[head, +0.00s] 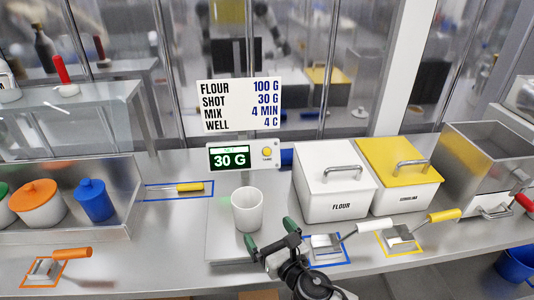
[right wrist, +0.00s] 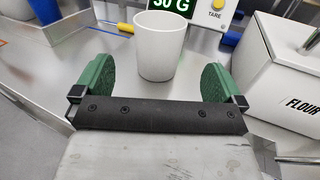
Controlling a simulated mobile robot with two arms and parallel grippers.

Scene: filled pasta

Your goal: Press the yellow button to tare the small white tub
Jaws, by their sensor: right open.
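The small white tub (head: 247,209) stands upright on the steel scale plate (head: 222,244). In the right wrist view the tub (right wrist: 160,45) appears beyond and between my open fingers, and its inside is mostly hidden. The yellow button (head: 267,152) is on the scale's panel behind the tub, beside a green display (head: 229,160) reading 30 G. It also shows in the right wrist view (right wrist: 217,4), above the word TARE. My right gripper (head: 270,235) is open and empty, with green fingertips, just in front of the tub. My left gripper is not in view.
A white FLOUR bin (head: 334,190) and a yellow-lidded bin (head: 399,172) stand right of the scale. Scoops lie in blue (head: 328,247) and yellow (head: 399,239) outlined spots in front. Lidded tubs, including a blue one (head: 95,201), stand at left. A sign (head: 239,105) rises above the panel.

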